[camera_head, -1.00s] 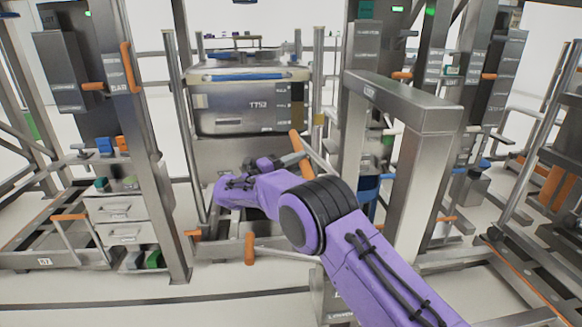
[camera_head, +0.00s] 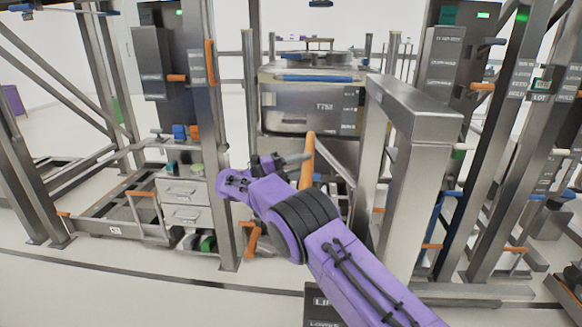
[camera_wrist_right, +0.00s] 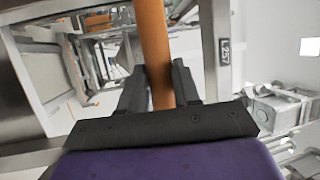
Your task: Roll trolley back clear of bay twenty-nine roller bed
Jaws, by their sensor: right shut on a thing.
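The trolley shows as a grey metal arch frame (camera_head: 425,122) at the right of the head view. An upright orange handle (camera_head: 308,150) stands left of the arch. My right gripper (camera_head: 300,158) is shut on the orange handle. In the right wrist view the dark jaws (camera_wrist_right: 160,90) stand on both sides of the orange bar (camera_wrist_right: 154,42). The roller bed's surface is mostly hidden behind my purple arm and the arch. A grey bin (camera_head: 318,108) with a blue bar on top stands behind the handle. My left gripper is out of view.
A drawer unit (camera_head: 185,191) and a steel post (camera_head: 217,120) stand left of the trolley. Racks with posts (camera_head: 508,130) stand close on the right. Pale floor (camera_head: 130,290) is open at the front left. A labelled post (camera_wrist_right: 218,60) is near the right gripper.

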